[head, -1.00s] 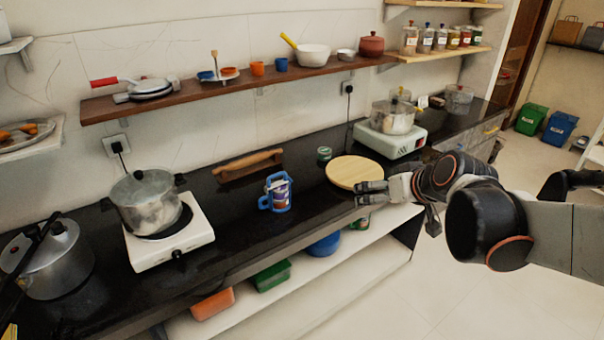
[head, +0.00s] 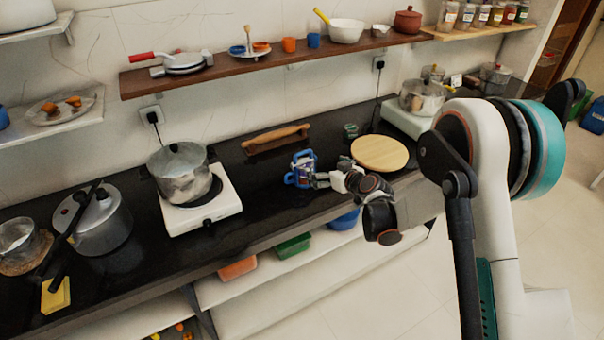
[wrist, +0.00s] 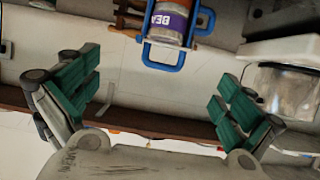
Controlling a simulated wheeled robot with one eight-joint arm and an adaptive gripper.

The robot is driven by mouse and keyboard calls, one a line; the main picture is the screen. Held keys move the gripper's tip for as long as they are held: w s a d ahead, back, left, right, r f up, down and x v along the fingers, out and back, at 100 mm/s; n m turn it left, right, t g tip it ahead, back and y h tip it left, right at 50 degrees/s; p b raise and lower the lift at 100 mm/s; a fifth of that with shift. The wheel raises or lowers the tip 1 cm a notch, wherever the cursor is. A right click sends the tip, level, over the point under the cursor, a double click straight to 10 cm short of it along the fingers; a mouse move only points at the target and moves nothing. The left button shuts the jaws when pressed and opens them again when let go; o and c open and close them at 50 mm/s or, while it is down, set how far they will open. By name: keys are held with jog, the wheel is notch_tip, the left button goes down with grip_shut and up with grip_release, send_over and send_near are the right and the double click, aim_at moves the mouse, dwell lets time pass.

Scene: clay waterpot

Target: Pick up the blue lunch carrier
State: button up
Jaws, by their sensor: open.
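The blue lunch carrier (head: 302,168), a container in a blue frame with a side handle, stands upright on the black counter. In the wrist view the carrier (wrist: 171,22) is at the top, cut off by the edge, with a purple and white label. My gripper (head: 317,181) is just to the right of the carrier in the head view, close to it. The wrist view shows my gripper (wrist: 157,88) open and empty, its green finger pads wide apart. The carrier lies ahead, within the sideways span of the fingers. Whether a fingertip touches it, I cannot tell.
A pot (head: 182,172) on a white stove (head: 228,202) stands left of the carrier. A round wooden board (head: 380,153) is to its right, a small green jar (head: 350,130) behind. A wooden-handled item (head: 275,139) lies near the wall. A shelf (head: 225,68) hangs above.

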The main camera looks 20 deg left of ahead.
jog(key=b, duration=0.2)
send_near(305, 161)
jog(key=x, duration=0.5)
jog(key=shift+w+d+f, duration=0.1)
jog(key=shift+d+f, duration=0.1)
jog(key=shift+f, duration=0.05)
jog(key=shift+a+r+b+x, duration=0.1)
jog(key=shift+b+x, duration=0.2)
jog(key=shift+x, duration=1.15)
jog(key=shift+a+r+b+x, duration=0.15)
jog(key=shift+b+x, duration=0.1)
jog(key=shift+x, duration=1.2)
jog(key=c, duration=1.5)
